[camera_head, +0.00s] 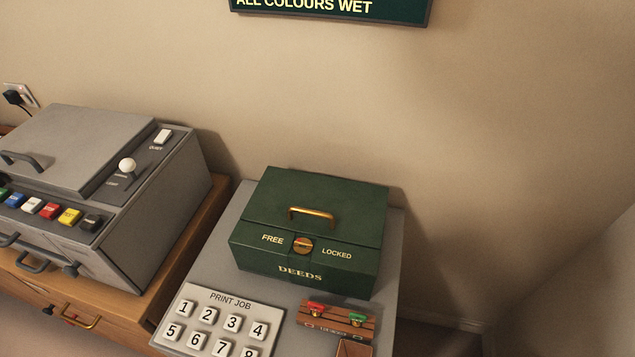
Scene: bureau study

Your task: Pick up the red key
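A small red piece that looks like the red key (315,309) sits on the left side of a small wooden holder (338,324), which lies on the grey top at the lower right. A similar green piece (356,317) sits on the right side of the same holder. The red piece is small, so its exact shape is hard to tell. Neither of my grippers shows in the head view.
A green DEEDS box (318,232) with a brass handle stands behind the holder. A PRINT JOB number panel (233,299) lies left of it. A grey machine (90,190) with coloured buttons stands on a wooden desk (185,262). The wall is behind.

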